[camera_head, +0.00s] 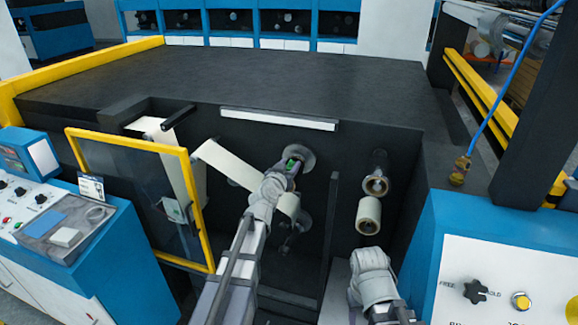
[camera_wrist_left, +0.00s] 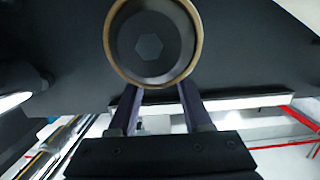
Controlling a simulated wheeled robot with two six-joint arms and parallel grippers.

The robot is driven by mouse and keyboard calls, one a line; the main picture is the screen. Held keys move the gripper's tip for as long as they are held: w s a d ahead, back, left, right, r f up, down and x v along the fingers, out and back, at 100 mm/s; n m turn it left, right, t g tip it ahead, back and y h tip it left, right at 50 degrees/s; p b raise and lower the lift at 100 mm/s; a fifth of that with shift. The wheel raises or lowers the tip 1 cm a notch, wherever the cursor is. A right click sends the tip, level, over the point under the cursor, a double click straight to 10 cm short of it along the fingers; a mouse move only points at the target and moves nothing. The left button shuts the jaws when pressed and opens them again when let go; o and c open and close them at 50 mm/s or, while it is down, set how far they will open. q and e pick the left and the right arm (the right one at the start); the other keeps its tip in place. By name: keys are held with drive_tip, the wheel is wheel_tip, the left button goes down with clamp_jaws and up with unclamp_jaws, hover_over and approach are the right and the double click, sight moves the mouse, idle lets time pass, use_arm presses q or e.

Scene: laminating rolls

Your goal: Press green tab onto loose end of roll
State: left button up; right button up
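My left gripper (camera_head: 291,169) reaches into the dark machine bay in the head view, in front of a spindle. A roll end with a dark hub (camera_wrist_left: 150,47) lies just beyond the fingertips; contact cannot be told. In the head view a cream roll (camera_head: 289,206) shows beside my arm, and a cream strip (camera_head: 225,163) extends up and left.
A yellow-framed clear door (camera_head: 140,190) stands at the left of the bay. Two more rolls hang at the right, the lower one cream (camera_head: 368,215). A dark upright divider (camera_head: 329,235) separates them from my left arm. Blue control cabinets flank the bay.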

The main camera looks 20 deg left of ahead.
use_arm(q)
drive_tip(key=shift+o, duration=0.6)
